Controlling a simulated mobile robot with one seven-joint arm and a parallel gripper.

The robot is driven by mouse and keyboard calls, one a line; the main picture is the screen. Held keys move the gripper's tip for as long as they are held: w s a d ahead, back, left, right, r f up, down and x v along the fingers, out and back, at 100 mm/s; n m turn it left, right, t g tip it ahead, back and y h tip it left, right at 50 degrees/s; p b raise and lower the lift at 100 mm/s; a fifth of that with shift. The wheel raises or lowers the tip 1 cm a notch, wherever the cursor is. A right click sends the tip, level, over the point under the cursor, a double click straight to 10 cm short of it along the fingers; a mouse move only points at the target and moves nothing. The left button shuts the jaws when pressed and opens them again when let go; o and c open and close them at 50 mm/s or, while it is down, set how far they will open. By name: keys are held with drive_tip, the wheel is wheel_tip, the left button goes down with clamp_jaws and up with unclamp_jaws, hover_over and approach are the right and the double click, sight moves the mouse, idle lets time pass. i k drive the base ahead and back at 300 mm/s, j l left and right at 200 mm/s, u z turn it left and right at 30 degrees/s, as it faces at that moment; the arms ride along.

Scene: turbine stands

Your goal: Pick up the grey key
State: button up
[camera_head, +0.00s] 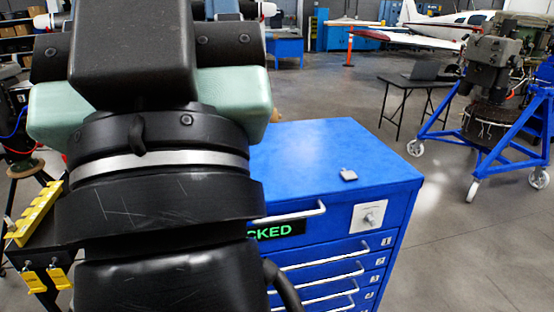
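My gripper (135,50) is seen from behind, large and close at the left, apart from the grey object. Its black body and pale green parts show, but its fingertips are hidden. I cannot tell whether it is open or holds anything. My arm covers the left part of the cabinet.
The cabinet's front has a white lock plate (370,216), a partly hidden green-lettered sign (277,231) and numbered drawers with protruding handles. A blue wheeled turbine stand (490,130) and a black table with a laptop (420,75) stand behind right.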

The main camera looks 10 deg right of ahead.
sight(348, 175)
drive_tip(key=z, duration=0.75)
drive_tip(key=i+j+z, duration=0.3)
drive_tip(key=z, duration=0.2)
drive_tip(key=i+j+z, duration=0.25)
drive_tip(key=z, duration=0.25)
drive_tip(key=i+j+z, duration=0.1)
drive_tip(key=j+z, duration=0.4)
drive_tip(key=i+j, duration=0.1)
drive_tip(key=j, duration=0.7)
drive_tip(key=i+j+z, duration=0.1)
drive_tip(key=j, duration=0.3)
